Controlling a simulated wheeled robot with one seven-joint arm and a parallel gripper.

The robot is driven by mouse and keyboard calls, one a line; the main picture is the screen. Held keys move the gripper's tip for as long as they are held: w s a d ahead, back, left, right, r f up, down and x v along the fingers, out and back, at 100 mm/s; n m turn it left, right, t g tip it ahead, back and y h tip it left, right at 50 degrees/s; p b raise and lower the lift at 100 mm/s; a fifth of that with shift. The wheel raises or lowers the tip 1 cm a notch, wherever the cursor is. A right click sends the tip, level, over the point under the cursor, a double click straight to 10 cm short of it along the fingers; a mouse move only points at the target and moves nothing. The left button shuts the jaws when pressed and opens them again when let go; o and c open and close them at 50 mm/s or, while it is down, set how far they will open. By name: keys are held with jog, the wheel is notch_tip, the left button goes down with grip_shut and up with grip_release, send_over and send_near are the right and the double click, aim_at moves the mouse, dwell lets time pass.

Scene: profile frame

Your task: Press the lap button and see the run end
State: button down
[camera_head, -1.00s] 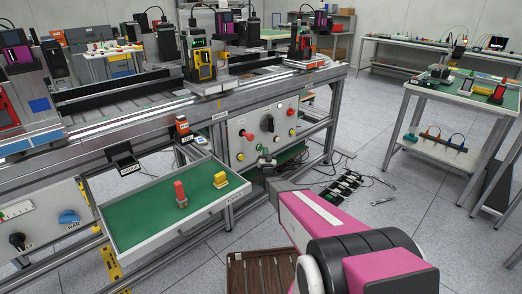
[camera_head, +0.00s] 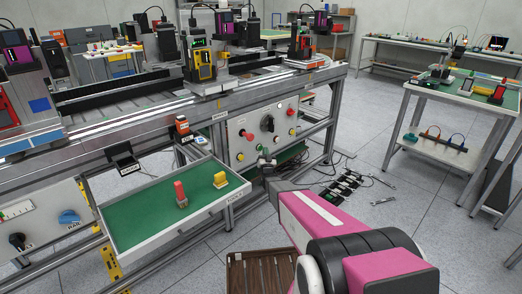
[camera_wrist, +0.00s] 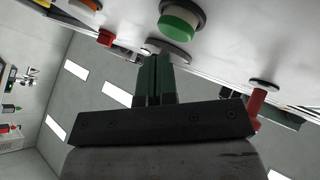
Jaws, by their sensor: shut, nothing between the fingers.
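The control panel (camera_head: 255,142) on the frame's side carries several buttons and a black knob (camera_head: 268,123). I cannot read which control is the lap button. In the head view my gripper (camera_head: 266,160) is small, at the panel's lower edge. No run display is readable.
A red button (camera_wrist: 106,38) and a red peg-like control (camera_wrist: 257,104) flank the fingers in the wrist view. A green-floored tray (camera_head: 150,212) with a red piece (camera_head: 180,194) and a yellow piece (camera_head: 220,180) juts out left of my arm.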

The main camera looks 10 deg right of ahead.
jog(key=shift+w, duration=0.1)
jog(key=shift+w+a, duration=0.25)
jog(key=shift+w, duration=0.05)
